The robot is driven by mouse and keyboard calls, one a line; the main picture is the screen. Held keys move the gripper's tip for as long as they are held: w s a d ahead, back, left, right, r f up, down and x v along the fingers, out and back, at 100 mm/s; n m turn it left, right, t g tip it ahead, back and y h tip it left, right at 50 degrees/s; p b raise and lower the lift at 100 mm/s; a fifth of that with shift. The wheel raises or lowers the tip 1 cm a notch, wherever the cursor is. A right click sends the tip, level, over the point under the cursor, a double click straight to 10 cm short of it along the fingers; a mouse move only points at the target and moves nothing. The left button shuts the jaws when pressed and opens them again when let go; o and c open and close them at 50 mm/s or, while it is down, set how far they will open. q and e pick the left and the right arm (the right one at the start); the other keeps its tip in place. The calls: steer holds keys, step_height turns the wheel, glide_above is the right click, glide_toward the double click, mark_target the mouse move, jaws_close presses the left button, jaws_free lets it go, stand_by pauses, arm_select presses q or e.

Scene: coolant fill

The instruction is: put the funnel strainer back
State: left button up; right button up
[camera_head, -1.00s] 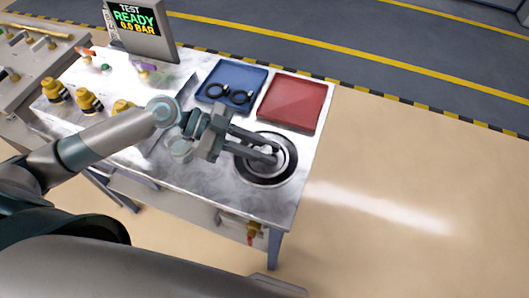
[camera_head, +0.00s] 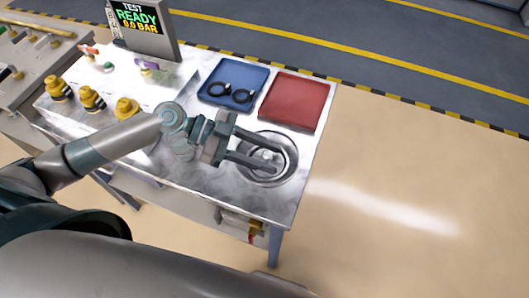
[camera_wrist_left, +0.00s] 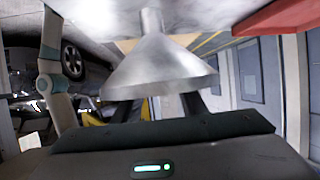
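The funnel strainer shows in the left wrist view as a shiny metal cone (camera_wrist_left: 160,68) with a narrow neck, just beyond my fingers. In the head view it is a pale silver round piece (camera_head: 262,172) inside the ring-shaped fill opening (camera_head: 290,173) at the right of the bench. My left gripper (camera_head: 278,160) is over it, its two fingers apart with a small gap around its middle. I cannot tell how deep the strainer sits. My right gripper is not in view.
Yellow fittings (camera_head: 92,97) and a display (camera_head: 140,27) stand to the left. The bench's right edge is close to the opening.

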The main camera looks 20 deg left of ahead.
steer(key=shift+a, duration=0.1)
